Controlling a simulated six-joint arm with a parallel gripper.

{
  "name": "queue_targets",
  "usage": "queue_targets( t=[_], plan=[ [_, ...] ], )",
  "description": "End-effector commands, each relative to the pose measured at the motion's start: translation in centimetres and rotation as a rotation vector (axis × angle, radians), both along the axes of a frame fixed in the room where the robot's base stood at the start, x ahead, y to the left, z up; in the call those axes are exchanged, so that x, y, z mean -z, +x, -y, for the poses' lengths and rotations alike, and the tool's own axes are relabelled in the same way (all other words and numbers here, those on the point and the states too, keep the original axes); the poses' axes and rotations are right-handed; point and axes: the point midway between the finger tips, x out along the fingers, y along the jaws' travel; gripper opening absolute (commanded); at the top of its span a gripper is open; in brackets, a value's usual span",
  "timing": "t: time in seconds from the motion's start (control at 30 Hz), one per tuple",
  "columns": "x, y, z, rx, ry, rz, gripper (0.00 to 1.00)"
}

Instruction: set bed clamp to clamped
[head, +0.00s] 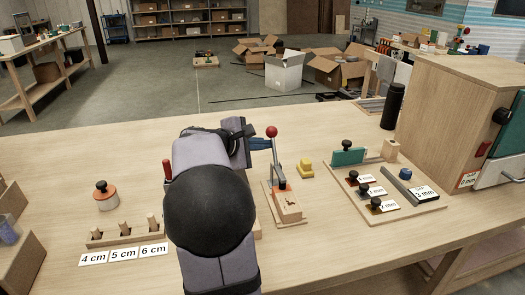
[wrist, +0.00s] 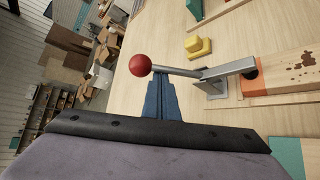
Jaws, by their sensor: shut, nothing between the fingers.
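The bed clamp is a metal toggle clamp (head: 280,178) on a wooden base right of my arm in the head view. Its lever stands up, leaning slightly, with a red ball (head: 272,132) on top. The wrist view shows the red ball (wrist: 140,65), the lever rod and the metal bracket (wrist: 214,84). The clamp's arm reaches over a wooden block (wrist: 285,72) with a black tip at its edge; contact there is unclear. My gripper (head: 268,144) is shut and empty. Its blue fingertips (wrist: 158,78) are at the rod just below the ball, seeming to touch it.
A yellow block (head: 306,168) sits right of the clamp. Farther right is a board with black-knobbed pieces (head: 372,205) and a wooden cabinet (head: 450,110). An orange-and-white knobbed pot (head: 106,198) and a peg rack (head: 120,234) are at left. A red-topped item is partly hidden behind my arm.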

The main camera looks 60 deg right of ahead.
Motion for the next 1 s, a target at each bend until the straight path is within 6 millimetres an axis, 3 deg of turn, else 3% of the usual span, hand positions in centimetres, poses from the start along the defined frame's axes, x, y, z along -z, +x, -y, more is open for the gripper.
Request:
queue_targets(
  t=[0.67,1.0],
  plan=[
    [-0.1,-0.2,0.0,0.006,-0.001,-0.003,0.0],
    [1.4,2.2,0.5,0.001,0.001,-0.004,0.0]
  ],
)
